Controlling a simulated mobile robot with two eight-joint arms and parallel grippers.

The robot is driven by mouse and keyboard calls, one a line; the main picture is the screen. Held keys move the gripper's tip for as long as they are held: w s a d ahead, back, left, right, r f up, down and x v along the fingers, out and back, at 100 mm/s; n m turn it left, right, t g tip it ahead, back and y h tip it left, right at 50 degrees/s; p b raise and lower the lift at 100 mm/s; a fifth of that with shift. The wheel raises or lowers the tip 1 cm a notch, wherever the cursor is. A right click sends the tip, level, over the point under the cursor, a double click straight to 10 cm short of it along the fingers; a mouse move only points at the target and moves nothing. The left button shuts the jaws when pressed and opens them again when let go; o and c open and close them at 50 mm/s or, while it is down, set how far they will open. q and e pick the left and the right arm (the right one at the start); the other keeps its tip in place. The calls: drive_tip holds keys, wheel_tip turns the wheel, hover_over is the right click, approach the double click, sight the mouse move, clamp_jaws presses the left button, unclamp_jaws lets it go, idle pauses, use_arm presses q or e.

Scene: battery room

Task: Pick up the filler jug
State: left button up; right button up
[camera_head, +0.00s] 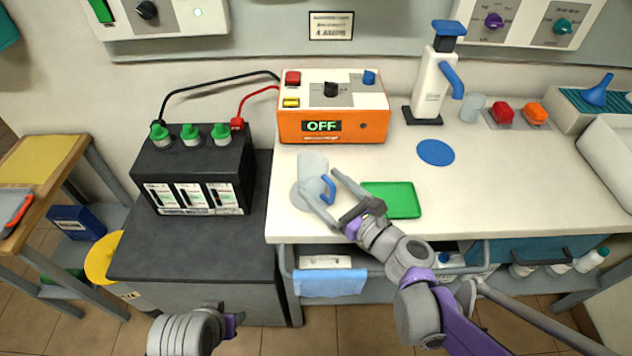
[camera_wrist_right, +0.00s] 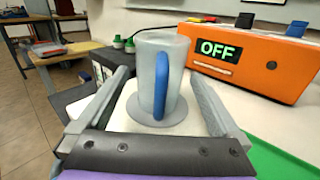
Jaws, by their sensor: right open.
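The filler jug (camera_head: 313,169) is a pale translucent cup with a blue handle, standing upright on a round grey mat (camera_head: 298,196) near the front left of the white counter. In the right wrist view the jug (camera_wrist_right: 172,75) stands between the fingers, its blue handle facing the camera. My right gripper (camera_head: 322,193) is open, with its fingers reaching to either side of the jug; whether they touch it cannot be told. Part of my left arm shows at the bottom of the head view, but its fingers cannot be made out.
An orange charger (camera_head: 333,108) reading OFF stands behind the jug. A black battery (camera_head: 193,172) with green caps is to the left. A green mat (camera_head: 392,200) lies right of the jug. A white pump dispenser (camera_head: 432,85) stands at the back. The counter's right middle is clear.

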sight(304, 168)
drive_tip(key=x, duration=0.4)
drive_tip(key=shift+w+a, duration=0.25)
drive_tip(key=shift+w, duration=0.05)
drive_tip(key=c, duration=1.3)
drive_tip(key=shift+r, duration=0.15)
